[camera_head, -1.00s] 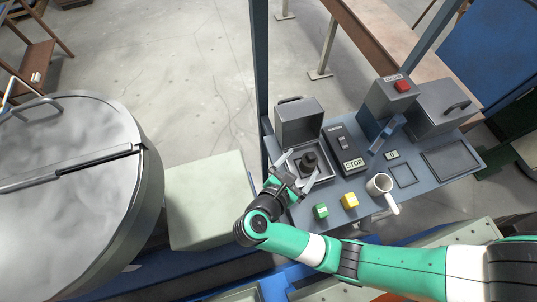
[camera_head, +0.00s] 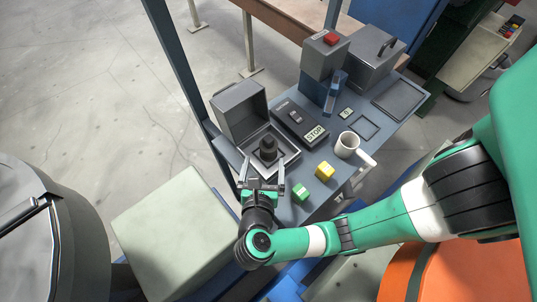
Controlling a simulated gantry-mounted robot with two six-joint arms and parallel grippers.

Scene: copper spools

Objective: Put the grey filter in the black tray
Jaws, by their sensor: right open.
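My right gripper (camera_head: 262,174) is open and empty, at the front edge of an open grey case (camera_head: 240,110) on the blue-grey bench. Its two fingers point toward the case. A flat, dark, rimmed tray (camera_head: 402,98) lies empty at the bench's right end, and looks like the black tray. My left gripper is not in view.
A STOP switch box (camera_head: 296,118), a red-button box (camera_head: 328,52), a handled grey box (camera_head: 370,62) and a blue bracket (camera_head: 335,92) stand on the bench. A white mug (camera_head: 347,145), yellow cube (camera_head: 325,171) and green cube (camera_head: 300,192) sit near its front. A post (camera_head: 172,55) rises at left.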

